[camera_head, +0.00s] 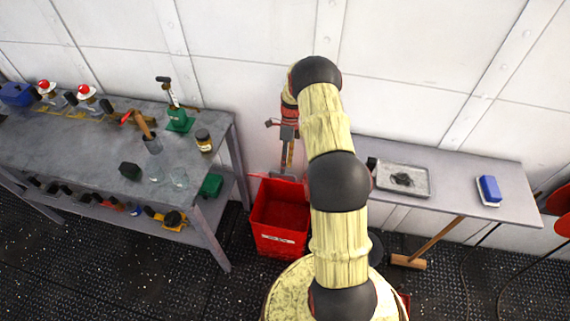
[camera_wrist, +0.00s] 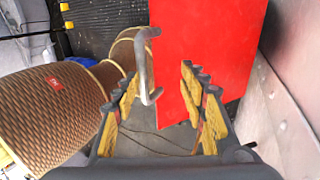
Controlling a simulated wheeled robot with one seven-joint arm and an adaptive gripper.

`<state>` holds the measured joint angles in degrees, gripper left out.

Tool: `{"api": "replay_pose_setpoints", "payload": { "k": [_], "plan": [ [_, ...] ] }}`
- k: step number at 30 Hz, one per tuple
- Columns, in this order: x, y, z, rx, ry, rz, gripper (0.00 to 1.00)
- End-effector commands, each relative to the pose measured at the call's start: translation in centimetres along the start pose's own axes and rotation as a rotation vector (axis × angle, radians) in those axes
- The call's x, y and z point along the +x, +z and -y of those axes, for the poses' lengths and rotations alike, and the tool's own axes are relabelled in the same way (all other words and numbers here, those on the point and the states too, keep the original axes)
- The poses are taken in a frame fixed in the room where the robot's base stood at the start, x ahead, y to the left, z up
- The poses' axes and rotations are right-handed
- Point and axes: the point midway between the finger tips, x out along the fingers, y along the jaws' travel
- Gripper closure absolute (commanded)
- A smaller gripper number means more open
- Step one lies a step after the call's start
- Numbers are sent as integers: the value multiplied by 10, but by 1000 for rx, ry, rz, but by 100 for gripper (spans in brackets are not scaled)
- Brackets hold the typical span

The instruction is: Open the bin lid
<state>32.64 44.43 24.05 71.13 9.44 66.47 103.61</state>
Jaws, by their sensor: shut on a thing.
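The red bin (camera_head: 277,242) stands on the floor between the workbench and the right-hand table. Its dark red inside shows from above in the head view, so the top is uncovered there. In the wrist view, a flat red panel, the lid (camera_wrist: 210,45), fills the upper middle. A bent metal handle (camera_wrist: 146,66) stands at its left edge. My gripper (camera_wrist: 163,92) has its yellow fingers on either side of the handle's lower end and is shut on it; the exact contact is unclear. In the head view my gripper (camera_head: 286,171) is at the bin's back edge, partly hidden.
A grey workbench (camera_head: 95,160) with tools and jars stands left of the bin. A table (camera_head: 455,190) with a metal tray (camera_head: 414,190) and a blue block (camera_head: 489,189) stands right. A mallet (camera_head: 409,262) leans below it. The wall is close behind.

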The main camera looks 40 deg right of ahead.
Motion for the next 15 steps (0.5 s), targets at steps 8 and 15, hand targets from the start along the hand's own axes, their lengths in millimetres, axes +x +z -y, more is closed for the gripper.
{"api": "replay_pose_setpoints", "payload": {
  "k": [8, 15],
  "plan": [
    [-29, 0, -12, 0, -9, 1, 71],
    [-68, 0, -34, 1, -5, 0, 71]
  ]
}}
